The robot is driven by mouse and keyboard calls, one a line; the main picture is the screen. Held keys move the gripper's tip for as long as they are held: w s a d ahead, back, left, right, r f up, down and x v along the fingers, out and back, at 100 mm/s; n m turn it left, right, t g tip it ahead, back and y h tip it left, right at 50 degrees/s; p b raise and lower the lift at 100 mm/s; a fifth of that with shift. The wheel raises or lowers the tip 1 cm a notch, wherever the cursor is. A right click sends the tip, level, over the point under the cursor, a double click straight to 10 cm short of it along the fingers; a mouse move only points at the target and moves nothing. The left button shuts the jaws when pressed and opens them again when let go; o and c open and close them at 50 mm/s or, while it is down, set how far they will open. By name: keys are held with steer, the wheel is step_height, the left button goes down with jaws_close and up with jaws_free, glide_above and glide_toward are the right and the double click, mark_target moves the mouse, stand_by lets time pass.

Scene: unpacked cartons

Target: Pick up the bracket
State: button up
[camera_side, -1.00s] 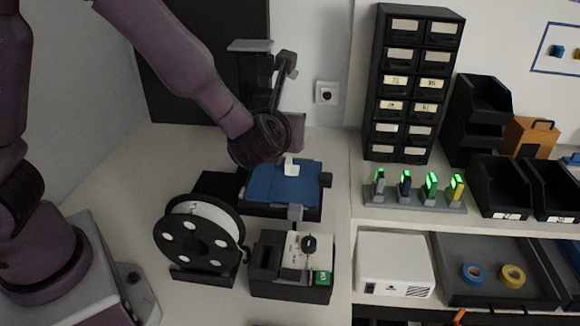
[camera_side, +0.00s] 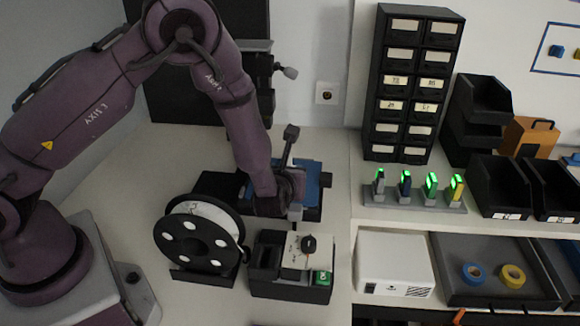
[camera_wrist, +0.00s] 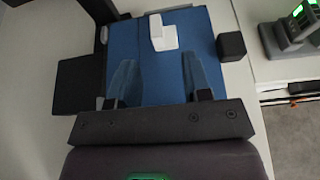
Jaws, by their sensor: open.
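The bracket is a small white L-shaped piece (camera_wrist: 162,34) standing on the blue bed (camera_wrist: 207,40) of a black printer, near the top of the wrist view. My gripper (camera_wrist: 158,68) is open and empty. Its two fingers are spread apart and point toward the bracket, which lies beyond the fingertips, roughly between their lines and not touched. In the side view my gripper (camera_side: 298,188) is low over the blue bed (camera_side: 313,178), and the bracket is hidden there behind my arm.
A filament spool (camera_side: 198,240) and a black control box with a knob (camera_side: 290,278) stand in front of the printer. A black block (camera_wrist: 231,46) sits at the bed's right edge. A drawer cabinet (camera_side: 410,85) and a row of green-lit holders (camera_side: 415,193) are to the right.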

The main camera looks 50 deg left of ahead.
mark_target(288, 163)
steer(key=shift+a+r+x, duration=0.1)
steer(key=shift+r+x, duration=0.05)
steer(key=shift+x, duration=1.2)
steer(key=shift+a+r+x, duration=0.1)
steer(key=shift+a+x, duration=0.05)
steer(key=shift+x, duration=1.15)
jaws_close()
